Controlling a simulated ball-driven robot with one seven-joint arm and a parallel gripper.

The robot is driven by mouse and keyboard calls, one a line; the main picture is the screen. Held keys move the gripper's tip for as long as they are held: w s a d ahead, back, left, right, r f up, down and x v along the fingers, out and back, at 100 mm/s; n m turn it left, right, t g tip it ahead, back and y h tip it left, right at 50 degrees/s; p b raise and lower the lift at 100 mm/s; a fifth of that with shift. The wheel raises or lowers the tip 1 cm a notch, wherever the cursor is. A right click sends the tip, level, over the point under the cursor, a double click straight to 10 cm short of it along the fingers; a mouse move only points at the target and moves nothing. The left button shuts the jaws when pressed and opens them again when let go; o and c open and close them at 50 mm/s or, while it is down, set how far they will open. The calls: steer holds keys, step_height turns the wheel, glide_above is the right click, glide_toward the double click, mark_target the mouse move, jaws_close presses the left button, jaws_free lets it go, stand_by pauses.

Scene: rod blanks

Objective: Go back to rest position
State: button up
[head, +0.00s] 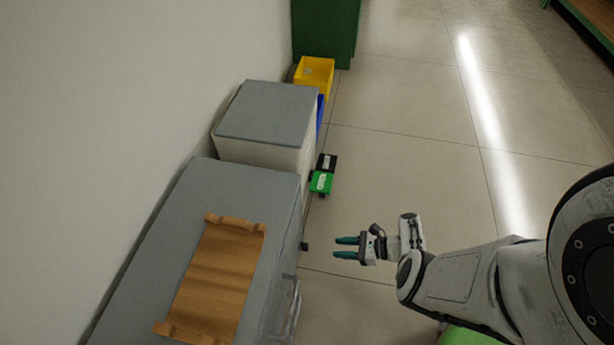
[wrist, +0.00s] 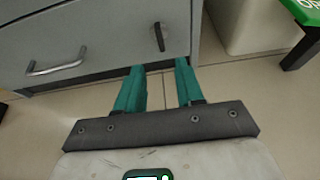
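My gripper (head: 346,248) has two teal fingers and is held out over the floor, to the right of the grey cabinet, in the head view. In the wrist view the gripper (wrist: 158,70) points at the cabinet's front. The fingers are apart with nothing between them, so it is open and empty. My arm reaches in from the right side of the head view. No rod blank can be made out in either view.
A grey-topped cabinet (head: 270,205) bears a wooden rack (head: 212,280). Its drawer handle (wrist: 56,64) sticks out. Behind stand a second grey-topped unit (head: 265,112), a green-and-black item (head: 322,180) and a yellow bin (head: 315,74). The floor (head: 420,130) to the right is clear.

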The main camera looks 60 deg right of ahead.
steer(key=s+a+r+n+g+y, duration=0.3)
steer(key=a+n+g, duration=0.45)
steer(key=n, duration=0.75)
steer(key=s+a+r+n+g+h, duration=0.15)
steer(key=a+r+n+h, duration=0.25)
steer(key=r+n, duration=0.5)
steer(key=a+r+n+g+h, duration=0.3)
steer(key=a+r+n+h, duration=0.1)
steer(key=r+n, duration=0.5)
step_height(320, 180, up, 34)
steer(key=m+p, duration=0.1)
steer(key=p, duration=3.1)
steer(key=shift+d+f, duration=0.2)
steer(key=shift+d, duration=0.1)
